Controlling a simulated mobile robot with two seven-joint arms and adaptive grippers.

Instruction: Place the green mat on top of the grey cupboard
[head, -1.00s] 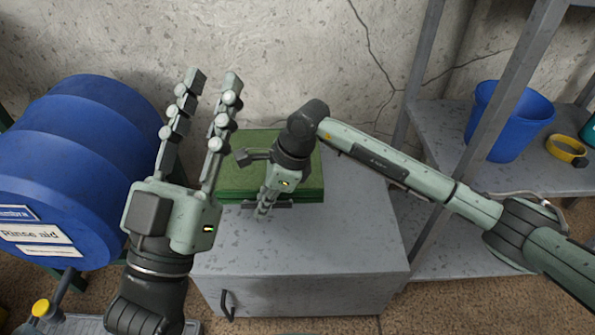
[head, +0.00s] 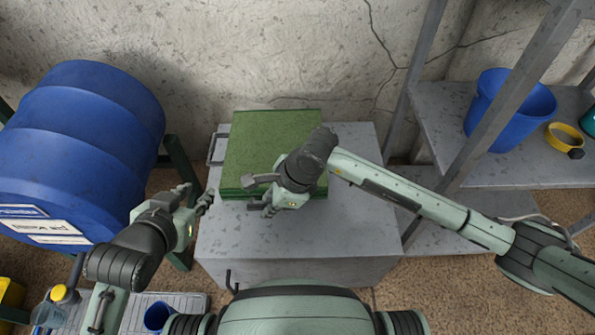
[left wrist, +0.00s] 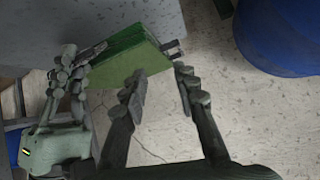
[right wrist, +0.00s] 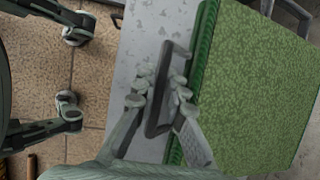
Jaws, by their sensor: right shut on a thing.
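The green mat (head: 262,145) is a thick rectangular block lying flat over the rear of the grey cupboard's (head: 345,230) top. Whether its underside touches everywhere I cannot see. It also shows in the left wrist view (left wrist: 128,62) and right wrist view (right wrist: 255,85). My right gripper (head: 267,200) is at the mat's front edge. In the right wrist view its fingers are closed around a dark handle loop (right wrist: 165,90) beside that edge. My left gripper (head: 206,197) is left of the cupboard, apart from the mat; its fingers are spread and empty in its wrist view (left wrist: 160,88).
A blue barrel (head: 75,140) lies on a rack at the left. A shelf unit (head: 440,130) stands at the right with a blue bucket (head: 512,105) and a yellow ring (head: 565,137). A cracked wall (head: 250,50) is behind. The cupboard top is bare in front of the mat.

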